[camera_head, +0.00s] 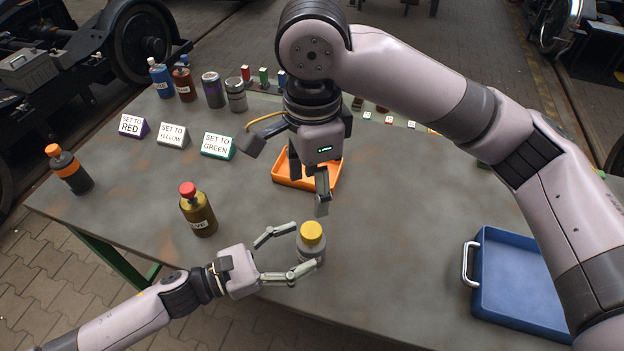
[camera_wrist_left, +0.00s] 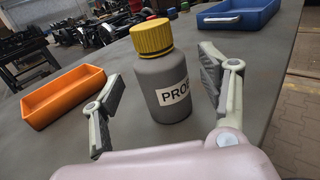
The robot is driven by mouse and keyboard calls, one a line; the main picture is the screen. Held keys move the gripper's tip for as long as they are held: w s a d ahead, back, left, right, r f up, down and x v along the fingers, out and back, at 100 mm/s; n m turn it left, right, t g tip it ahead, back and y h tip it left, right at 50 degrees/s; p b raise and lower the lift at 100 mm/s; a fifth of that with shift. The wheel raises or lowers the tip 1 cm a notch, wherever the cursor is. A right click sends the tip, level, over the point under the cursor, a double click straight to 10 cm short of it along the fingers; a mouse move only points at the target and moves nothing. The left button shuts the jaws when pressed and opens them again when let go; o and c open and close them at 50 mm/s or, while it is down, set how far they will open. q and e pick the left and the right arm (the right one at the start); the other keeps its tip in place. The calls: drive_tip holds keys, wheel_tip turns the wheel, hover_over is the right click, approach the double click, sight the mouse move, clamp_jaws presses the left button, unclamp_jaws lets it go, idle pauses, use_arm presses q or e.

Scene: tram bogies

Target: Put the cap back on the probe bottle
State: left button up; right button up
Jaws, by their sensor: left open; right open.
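The probe bottle (camera_head: 312,254) is grey with a white label reading "PRO..." and stands upright near the table's front edge. It also shows in the left wrist view (camera_wrist_left: 165,85). A ribbed yellow cap (camera_head: 312,232) sits on its neck, also in the left wrist view (camera_wrist_left: 152,38); how tightly it is seated cannot be told. My left gripper (camera_head: 303,246) is open, with its fingers either side of the bottle and apparent gaps in the left wrist view. My right gripper (camera_head: 287,172) is open and empty, above and behind the bottle, by the orange tray.
The orange tray (camera_head: 292,184) lies behind the bottle. A brown bottle with a red cap (camera_head: 199,213) stands to the left, a dark orange-capped bottle (camera_head: 69,170) farther left. A blue tray (camera_head: 520,304) is at right. Signs and several containers line the back.

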use_arm(q)
drive_tip(key=v, duration=0.8)
drive_tip(key=shift+s+a, duration=0.1)
